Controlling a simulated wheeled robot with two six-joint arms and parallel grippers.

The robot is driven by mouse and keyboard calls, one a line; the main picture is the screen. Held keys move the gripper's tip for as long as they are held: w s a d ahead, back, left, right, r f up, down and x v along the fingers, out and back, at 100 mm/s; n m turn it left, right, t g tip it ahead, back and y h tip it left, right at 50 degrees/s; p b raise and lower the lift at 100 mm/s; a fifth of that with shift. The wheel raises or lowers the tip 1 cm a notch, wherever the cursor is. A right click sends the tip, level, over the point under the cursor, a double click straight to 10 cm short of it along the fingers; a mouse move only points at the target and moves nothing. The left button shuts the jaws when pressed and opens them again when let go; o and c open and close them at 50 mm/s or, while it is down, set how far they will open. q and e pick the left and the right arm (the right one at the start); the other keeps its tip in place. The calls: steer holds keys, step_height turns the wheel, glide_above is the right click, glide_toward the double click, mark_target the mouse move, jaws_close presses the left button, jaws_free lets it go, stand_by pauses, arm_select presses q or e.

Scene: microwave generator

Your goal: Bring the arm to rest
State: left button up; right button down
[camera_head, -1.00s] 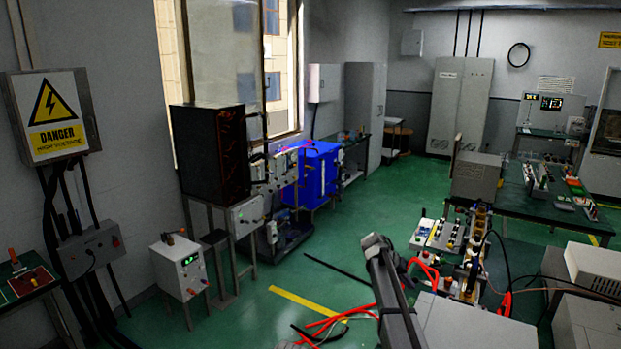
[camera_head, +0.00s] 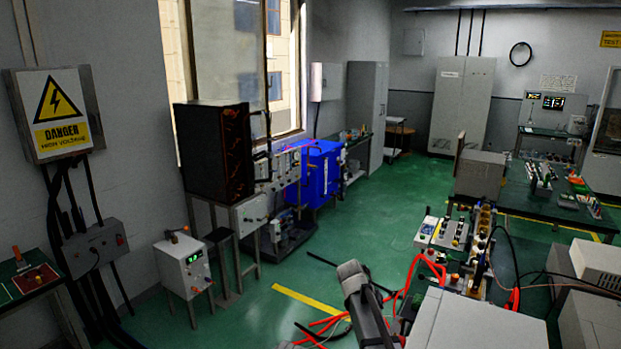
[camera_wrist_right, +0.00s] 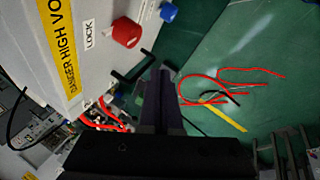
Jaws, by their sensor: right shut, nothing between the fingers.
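My right gripper (camera_wrist_right: 158,76) shows in the right wrist view. Its two dark fingers are together, with nothing between them. They are in front of a pale cabinet (camera_wrist_right: 95,70) with a yellow danger label, a red knob (camera_wrist_right: 126,32) and a blue knob (camera_wrist_right: 168,12). I cannot tell if the fingers touch the cabinet; they look apart from both knobs. In the head view, a dark grey link of my arm (camera_head: 365,305) rises from the bottom edge, and no fingertips can be made out there. My left gripper is in neither view.
Red cables (camera_head: 418,280) lie on the green floor beside my arm, and also show in the wrist view (camera_wrist_right: 225,85). A light box (camera_head: 475,322) stands close on the right, with a bench unit (camera_head: 450,236) behind it. Open floor (camera_head: 385,210) lies beyond.

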steer(key=s+a+f+n+y, duration=0.1)
steer(key=s+a, duration=0.3)
steer(key=s, duration=0.5)
steer(key=s+a+f+n+g+y+b, duration=0.1)
steer(key=s+a, duration=0.4)
steer(key=s, duration=0.5)
steer(key=s+a+f+n+y+b, duration=0.1)
steer(key=s+a+f+n+y, duration=0.1)
steer(key=s, duration=0.7)
steer(key=a+f+n, duration=0.1)
steer(key=a+n, duration=0.1)
steer(key=a, duration=0.1)
steer(key=shift+s+g, duration=0.3)
steer(key=shift+s, duration=0.1)
